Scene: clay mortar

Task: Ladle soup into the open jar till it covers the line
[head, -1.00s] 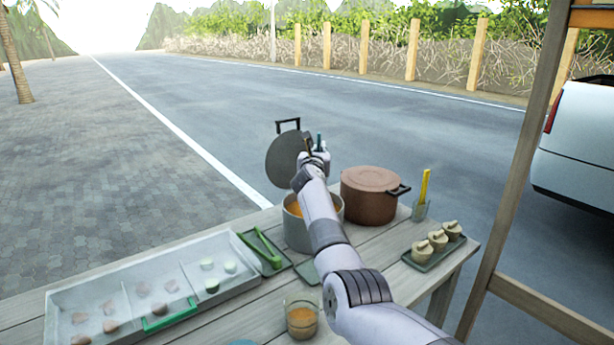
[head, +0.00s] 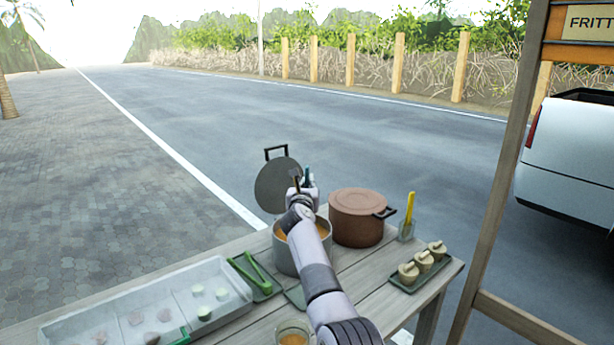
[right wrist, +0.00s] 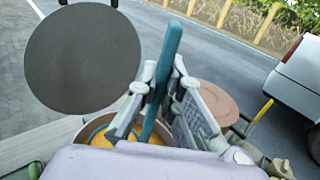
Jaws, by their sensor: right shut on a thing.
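The grey soup pot (head: 289,262) stands on the table with orange soup inside; it also shows in the right wrist view (right wrist: 88,128). My right gripper (head: 303,186) is above the pot, shut on the blue-green ladle handle (right wrist: 166,70), which stands nearly upright, slightly tilted. The ladle's bowl is hidden. The open glass jar (head: 293,335) is at the bottom edge of the head view, partly cut off, with orange-brown soup in it. Its line cannot be made out. My left gripper is not in view.
A round grey lid (head: 275,186) stands raised behind the pot. A brown lidded pot (head: 358,220) is to the right. A glass with a yellow utensil (head: 407,229), a tray of stoppered jars (head: 422,271), green tongs (head: 250,272) and a divided tray (head: 218,268) are around.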

